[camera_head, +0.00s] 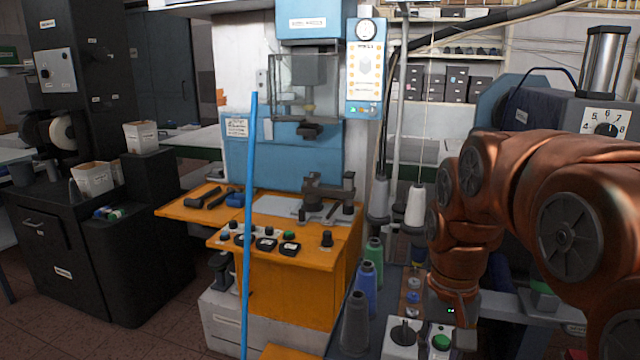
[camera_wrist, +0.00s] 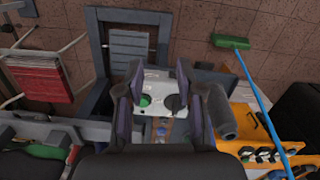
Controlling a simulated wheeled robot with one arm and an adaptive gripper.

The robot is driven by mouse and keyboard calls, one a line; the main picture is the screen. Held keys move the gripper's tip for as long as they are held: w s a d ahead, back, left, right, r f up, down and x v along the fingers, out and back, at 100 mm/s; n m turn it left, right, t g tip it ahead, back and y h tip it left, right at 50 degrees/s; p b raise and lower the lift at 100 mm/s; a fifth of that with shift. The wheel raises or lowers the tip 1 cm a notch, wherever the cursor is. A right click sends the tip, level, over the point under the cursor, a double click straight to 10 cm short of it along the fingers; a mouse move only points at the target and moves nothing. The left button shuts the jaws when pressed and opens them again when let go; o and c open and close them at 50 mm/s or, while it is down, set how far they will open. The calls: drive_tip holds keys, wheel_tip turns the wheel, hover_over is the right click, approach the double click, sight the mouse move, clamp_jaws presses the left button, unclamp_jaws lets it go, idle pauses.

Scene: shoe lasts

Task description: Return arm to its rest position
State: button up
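My copper-coloured arm (camera_head: 545,205) comes in from the right in the head view, bends over and points down toward the bench at the lower right. In the wrist view my gripper (camera_wrist: 162,82) shows from behind, its two dark fingers spread apart. Nothing is held between the fingers. A pale control box (camera_wrist: 160,99) with a green button and a dark knob lies beyond the fingertips. The same control box shows in the head view (camera_head: 405,343), just left of the arm's end. The fingertips are not clear in the head view.
Thread cones, including a blue one (camera_head: 365,290) and a grey one (camera_head: 355,325), stand left of my arm. An orange machine table (camera_head: 290,290) and a blue pole (camera_head: 249,220) are further left. A grey slatted chair (camera_wrist: 130,45) and green broom head (camera_wrist: 231,42) show in the wrist view.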

drive_tip(key=s+f+n+p, duration=0.1)
drive_tip(key=s+f, duration=0.2)
drive_tip(key=s, duration=0.6)
drive_tip(key=s+f+n+g+p, duration=0.1)
drive_tip(key=s+f+p, duration=0.1)
drive_tip(key=s, duration=0.8)
drive_tip(key=shift+a+f, duration=0.15)
drive_tip(key=shift+f, duration=0.5)
drive_tip(key=shift+o, duration=0.3)
